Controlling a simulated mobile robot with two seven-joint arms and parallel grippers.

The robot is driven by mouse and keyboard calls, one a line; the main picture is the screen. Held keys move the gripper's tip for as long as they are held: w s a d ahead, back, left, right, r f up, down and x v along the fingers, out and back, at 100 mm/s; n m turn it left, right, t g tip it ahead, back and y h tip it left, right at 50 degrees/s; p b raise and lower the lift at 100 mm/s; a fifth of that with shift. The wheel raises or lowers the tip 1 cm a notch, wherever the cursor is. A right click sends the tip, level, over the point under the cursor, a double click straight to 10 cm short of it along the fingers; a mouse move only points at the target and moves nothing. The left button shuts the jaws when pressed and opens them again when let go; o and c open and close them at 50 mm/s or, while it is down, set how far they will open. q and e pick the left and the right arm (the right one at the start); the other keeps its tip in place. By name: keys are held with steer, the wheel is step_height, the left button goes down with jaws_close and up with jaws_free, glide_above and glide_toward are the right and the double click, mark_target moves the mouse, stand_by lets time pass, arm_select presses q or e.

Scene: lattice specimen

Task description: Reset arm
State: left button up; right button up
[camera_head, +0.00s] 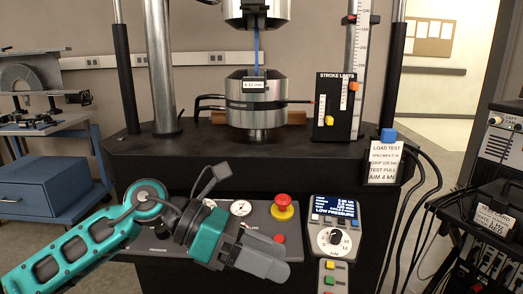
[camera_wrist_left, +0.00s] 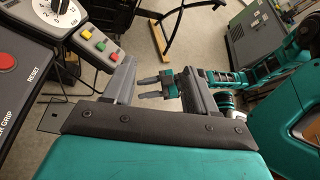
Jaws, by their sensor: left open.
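My left gripper (camera_head: 270,262) is in front of the testing machine's control panel, to the left of the handheld controller. Its grey fingers point right and down in the head view. In the left wrist view the left gripper (camera_wrist_left: 160,82) has its two fingers spread apart, with nothing held between them.
The panel carries a red emergency button (camera_head: 283,205) and a gauge (camera_head: 240,208). The controller (camera_head: 333,235) reads LOW PRESSURE. A blue specimen (camera_head: 257,52) stands between the machine's grips. Black cables (camera_head: 425,185) hang at right. A blue cabinet (camera_head: 45,190) stands at left.

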arm_select(q)
steer(key=w+a+f+m+t+y, duration=0.15)
steer(key=a+f+m+t, duration=0.3)
steer(key=m+t, duration=0.95)
steer(key=w+a+f+m+t+y, duration=0.15)
steer(key=a+f+m+t, duration=0.35)
steer(key=m, duration=1.6)
steer(key=s+a+f+n+g+y, duration=0.35)
steer(key=s+f+n, duration=0.25)
steer(key=f, duration=0.3)
steer(key=s+a+f+n+g+y, duration=0.2)
steer(key=s+a+f+n+y, duration=0.25)
steer(key=f, duration=0.55)
steer(key=s+a+r+n+p, duration=0.1)
steer(key=s+r+p, duration=0.2)
steer(key=r+p, duration=0.6)
steer(key=p, duration=0.5)
steer(key=shift+s+r+g, duration=0.3)
steer(key=shift+r+g, duration=0.05)
steer(key=shift+r, duration=0.05)
arm_select(e)
steer(key=s+d+r+h, duration=0.1)
steer(key=s+d+r, duration=0.1)
steer(key=r, duration=0.8)
steer(key=shift+d, duration=0.5)
